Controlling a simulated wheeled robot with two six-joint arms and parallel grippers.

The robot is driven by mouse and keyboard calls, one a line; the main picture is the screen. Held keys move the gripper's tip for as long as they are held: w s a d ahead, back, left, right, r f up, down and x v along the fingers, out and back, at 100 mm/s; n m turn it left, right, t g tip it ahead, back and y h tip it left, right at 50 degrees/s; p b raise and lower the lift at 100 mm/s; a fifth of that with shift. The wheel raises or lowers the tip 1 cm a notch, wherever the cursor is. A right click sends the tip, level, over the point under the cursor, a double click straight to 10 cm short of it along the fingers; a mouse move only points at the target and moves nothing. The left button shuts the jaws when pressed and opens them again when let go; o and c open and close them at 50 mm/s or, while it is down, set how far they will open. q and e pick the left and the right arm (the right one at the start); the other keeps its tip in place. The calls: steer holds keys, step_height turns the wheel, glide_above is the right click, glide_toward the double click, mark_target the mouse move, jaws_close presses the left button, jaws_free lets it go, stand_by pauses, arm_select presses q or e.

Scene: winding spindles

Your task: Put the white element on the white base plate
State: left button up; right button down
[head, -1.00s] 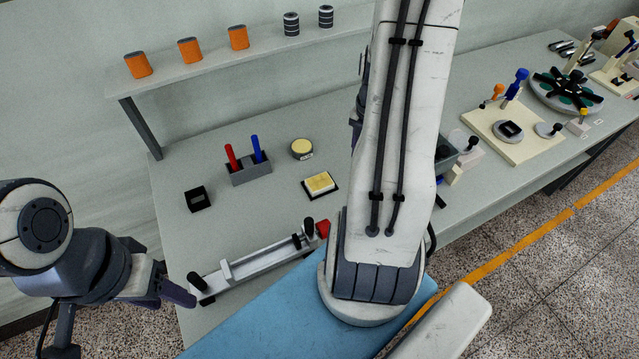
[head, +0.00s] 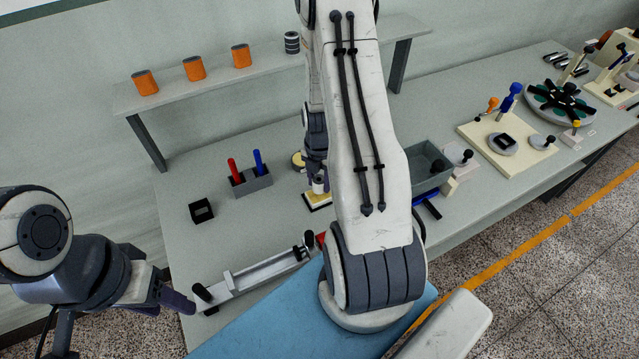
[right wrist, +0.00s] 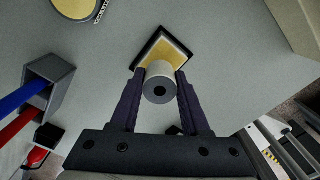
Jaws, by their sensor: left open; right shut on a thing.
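The white element is a small white cylinder (right wrist: 158,85) with a dark hole in its end. My right gripper (right wrist: 159,88) is shut on it, one dark finger on each side. In the head view the right gripper (head: 317,172) holds the white cylinder (head: 318,187) over or at the yellow pad (head: 319,200) in its black tray; contact cannot be told. A pale cream base plate (head: 478,130) lies far to the right, bearing round discs and knobbed pins. My left gripper (head: 182,301) is open at the left, beside the long white fixture.
The long white fixture (head: 255,272) lies at the front edge. A grey holder (head: 250,183) with red and blue pens and a black square block (head: 201,210) stand left of my right gripper. A grey bin (head: 427,168) stands right of my right arm. A shelf holds orange spools (head: 193,69).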

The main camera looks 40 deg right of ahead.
steer(key=shift+f, duration=1.1)
steer(key=shift+f, duration=0.1)
steer(key=shift+f, duration=0.15)
steer(key=shift+c, duration=1.9)
jaws_free()
